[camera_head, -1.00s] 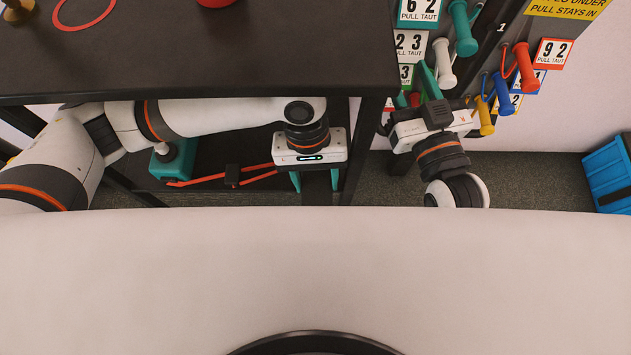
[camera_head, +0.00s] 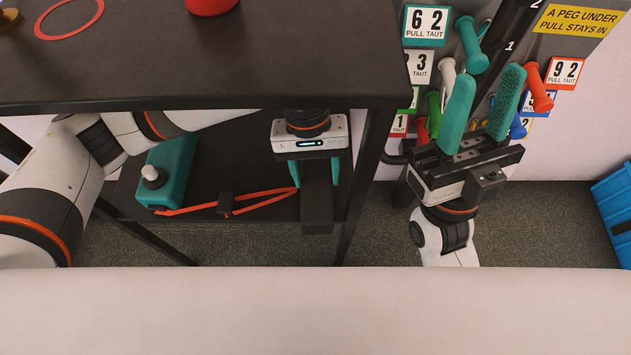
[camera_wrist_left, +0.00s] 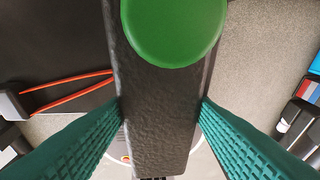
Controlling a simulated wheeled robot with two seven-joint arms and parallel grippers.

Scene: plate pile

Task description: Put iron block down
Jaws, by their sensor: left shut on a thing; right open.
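The iron block (camera_head: 318,212) is a long dark, rough-faced bar. My left gripper (camera_head: 316,174) is shut on it, with a teal finger at each side, below the table's front edge. In the head view the block overlaps the lower shelf's front edge; I cannot tell whether it touches the shelf. In the left wrist view the block (camera_wrist_left: 160,115) runs between the two ribbed fingers, with a green disc (camera_wrist_left: 172,28) at its upper part. My right gripper (camera_head: 482,108) is open and empty, its teal fingers pointing up before the peg board.
The dark table top (camera_head: 250,70) holds a red ring (camera_head: 98,12) and a red object (camera_head: 210,5). Colored pegs (camera_head: 470,45) stick out at right. A blue crate (camera_head: 612,205) stands far right.

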